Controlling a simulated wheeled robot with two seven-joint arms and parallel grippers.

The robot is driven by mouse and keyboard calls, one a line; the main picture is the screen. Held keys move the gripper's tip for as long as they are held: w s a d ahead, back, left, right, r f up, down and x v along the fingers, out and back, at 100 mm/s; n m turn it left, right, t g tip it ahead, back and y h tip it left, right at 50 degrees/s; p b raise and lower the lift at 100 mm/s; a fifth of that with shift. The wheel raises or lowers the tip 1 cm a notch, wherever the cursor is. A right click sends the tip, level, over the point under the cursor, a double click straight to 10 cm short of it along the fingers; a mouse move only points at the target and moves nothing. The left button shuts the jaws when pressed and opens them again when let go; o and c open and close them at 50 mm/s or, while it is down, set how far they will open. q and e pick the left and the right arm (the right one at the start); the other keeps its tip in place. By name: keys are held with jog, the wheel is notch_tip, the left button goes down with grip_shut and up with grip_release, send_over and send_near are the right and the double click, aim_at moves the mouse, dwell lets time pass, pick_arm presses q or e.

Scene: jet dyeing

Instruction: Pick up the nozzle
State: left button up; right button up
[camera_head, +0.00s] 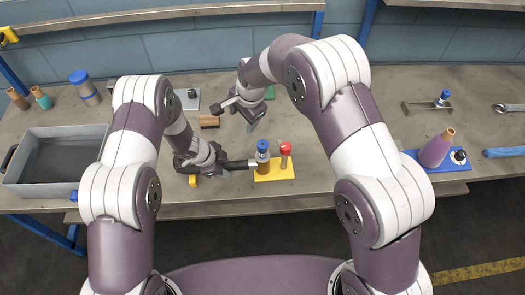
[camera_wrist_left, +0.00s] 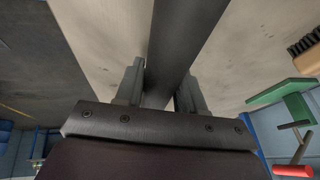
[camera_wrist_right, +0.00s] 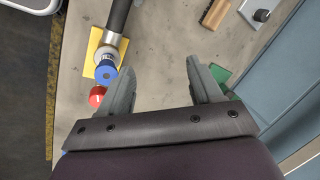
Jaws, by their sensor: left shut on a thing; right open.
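My left gripper (camera_head: 222,165) is shut on a dark tube (camera_head: 240,165), apparently the nozzle. The tube runs between both fingers (camera_wrist_left: 160,85) in the left wrist view.
A red-capped item (camera_head: 286,153) stands on the same plate. A brush (camera_head: 209,122) lies behind my left gripper. A grey tray (camera_head: 55,130) is at left; a purple flask (camera_head: 437,150) on a blue plate is at right.

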aim_at(263, 143)
jog(key=s+d+r+g+h, duration=0.2)
jog(key=s+d+r+g, duration=0.1)
jog(key=d, duration=0.1)
jog(key=f, duration=0.7)
jog(key=d+f, duration=0.1)
jog(key=f, duration=0.3)
jog(key=shift+s+d+f, duration=0.1)
jog(key=shift+s+f, duration=0.05)
jog(key=shift+s, duration=0.25)
jog(key=c, duration=1.1)
